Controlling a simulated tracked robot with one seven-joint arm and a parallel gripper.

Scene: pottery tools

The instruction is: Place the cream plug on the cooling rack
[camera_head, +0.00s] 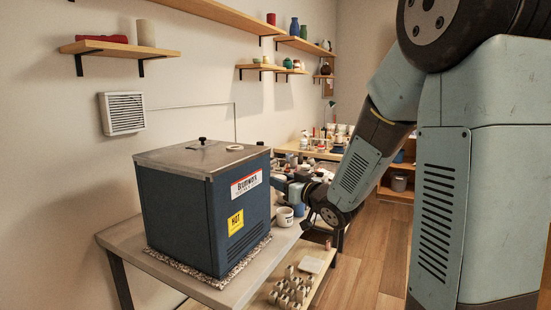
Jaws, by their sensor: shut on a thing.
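My gripper (281,183) is close to the right side of the blue kiln (190,215), low over the table and above a white mug (284,217). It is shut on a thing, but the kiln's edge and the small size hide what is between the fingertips. I cannot make out the cream plug for certain. A small flat cream ring or disc (235,147) lies on the kiln's grey lid (180,157), near a dark knob (203,140). I cannot pick out a cooling rack in this view.
The kiln stands on a speckled slab (222,277) on the grey table (122,236). Several small metallic pieces (290,288) and a pale square tray (311,265) are on a lower shelf. A cluttered bench (315,152) is behind. Wooden floor (372,270) is clear at right.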

